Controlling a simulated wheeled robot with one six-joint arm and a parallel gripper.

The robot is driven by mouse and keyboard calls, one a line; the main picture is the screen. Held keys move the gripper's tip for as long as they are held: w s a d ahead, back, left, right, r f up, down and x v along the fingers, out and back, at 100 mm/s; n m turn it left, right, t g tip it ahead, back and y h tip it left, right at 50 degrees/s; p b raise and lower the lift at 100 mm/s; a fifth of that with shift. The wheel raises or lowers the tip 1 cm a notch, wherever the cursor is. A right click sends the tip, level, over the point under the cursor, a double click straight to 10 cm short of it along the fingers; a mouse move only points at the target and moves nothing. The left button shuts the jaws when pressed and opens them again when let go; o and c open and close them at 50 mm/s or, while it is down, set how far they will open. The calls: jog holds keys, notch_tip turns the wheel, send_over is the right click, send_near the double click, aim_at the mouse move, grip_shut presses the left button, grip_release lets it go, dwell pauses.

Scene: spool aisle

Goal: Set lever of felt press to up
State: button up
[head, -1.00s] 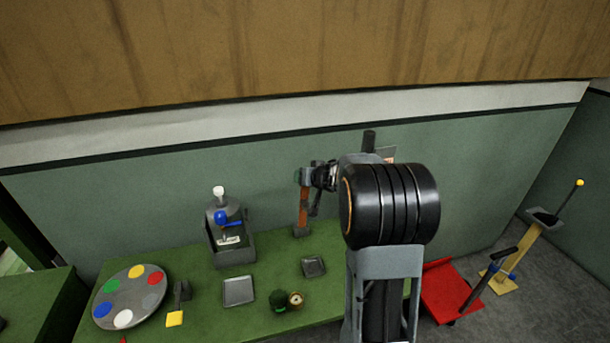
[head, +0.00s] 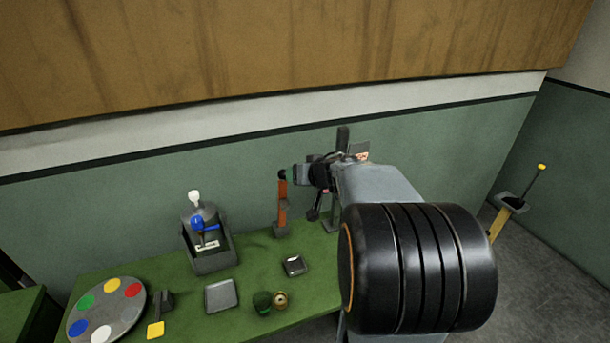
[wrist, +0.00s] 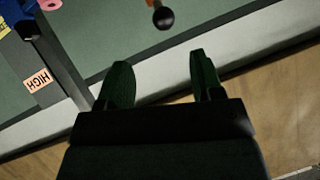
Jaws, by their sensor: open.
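No readable label names the felt press, so I cannot tell for certain which fixture it is. An upright rust-orange bar (head: 282,205) with a black ball knob (head: 282,174) stands at the back of the green table. The knob also shows in the wrist view (wrist: 163,18), at the top and beyond my fingertips. My gripper (head: 298,174) is just right of the knob in the head view. In the wrist view my gripper (wrist: 160,72) has its two dark green fingers apart with nothing between them. The knob shows apart from both fingers.
A grey post with a HIGH sign (wrist: 37,79) stands by the gripper. A grey device with a blue handle (head: 205,224) and white knob is farther left. The green table (head: 185,290) also holds a colour-spotted disc (head: 106,312), trays and small round items. The wall is close behind.

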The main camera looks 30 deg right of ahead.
jog(key=shift+s+r, duration=0.35)
jog(key=shift+s, duration=0.3)
jog(key=s+d+h, duration=0.2)
jog(key=d+h, duration=0.4)
jog(key=d, duration=0.1)
jog(key=s+a+f+g+h+b, duration=0.1)
jog(key=s+f+g+h, duration=0.1)
jog(key=s+g, duration=0.25)
jog(key=s+a+f+n+y+b, duration=0.1)
jog(key=s+a+f+y, duration=0.1)
jog(key=a, duration=0.5)
jog(key=s+a+f+n+g+y+b, duration=0.1)
jog(key=s+a+f+y, duration=0.1)
jog(key=s+a, duration=0.3)
jog(key=s+a+f+n+g+y+b, duration=0.1)
jog(key=s+a+f+y, duration=0.1)
jog(key=a, duration=0.9)
jog(key=shift+s+a+f+y, duration=0.15)
jog(key=shift+s+f+y, duration=0.15)
jog(key=shift+s+y, duration=0.65)
